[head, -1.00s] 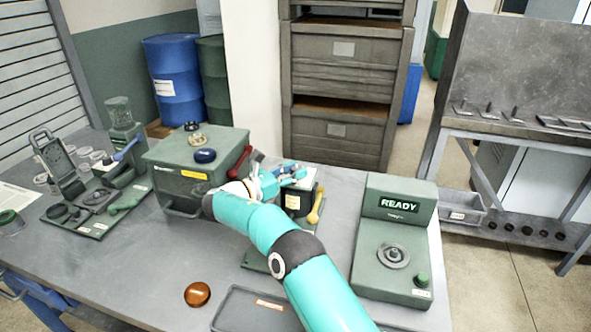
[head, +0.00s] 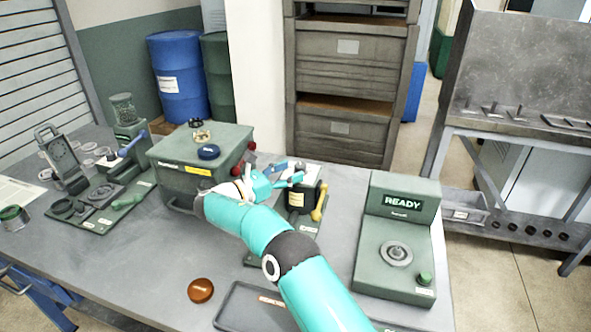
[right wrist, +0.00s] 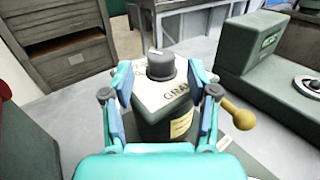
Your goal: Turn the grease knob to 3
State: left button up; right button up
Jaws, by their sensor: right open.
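The grease knob (right wrist: 160,64) is a dark grey round knob with a pale pointer mark, on the sloped white top of a dark grease unit (right wrist: 165,128). Its dial numbers are mostly hidden, so I cannot read its setting. In the head view the grease unit (head: 295,199) stands mid-table, partly behind my right arm. My right gripper (right wrist: 158,84) is open, its fingers on either side of the unit's top, with the knob between and slightly beyond the fingertips. I cannot tell if they touch anything. My right gripper also shows in the head view (head: 289,173). My left gripper is not in view.
A yellow-knobbed lever (right wrist: 238,114) sticks out at the unit's right. A green box with READY display (head: 398,245) stands to the right. A larger green machine (head: 180,180) with a red handle stands left. An amber dome (head: 201,290) and dark tray (head: 240,308) lie in front.

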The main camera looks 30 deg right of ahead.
jog(key=a, duration=0.9)
jog(key=shift+s, duration=0.3)
notch_tip(320, 180, up, 4)
jog(key=s+d+n+t+y+b, duration=0.1)
jog(key=n+t+b, duration=0.4)
jog(key=b, duration=0.5)
jog(key=n+t+y+b, duration=0.45)
jog(key=t+b, duration=0.25)
jog(key=b, duration=0.3)
send_near(300, 169)
jog(key=shift+m+y, duration=0.25)
jog(key=shift+y, duration=0.1)
jog(key=x, duration=0.5)
jog(key=p+x, duration=0.1)
jog(key=x, duration=0.4)
jog(key=shift+w+d+r, duration=0.1)
jog(key=shift+d+r, duration=0.1)
jog(key=shift+d, duration=0.05)
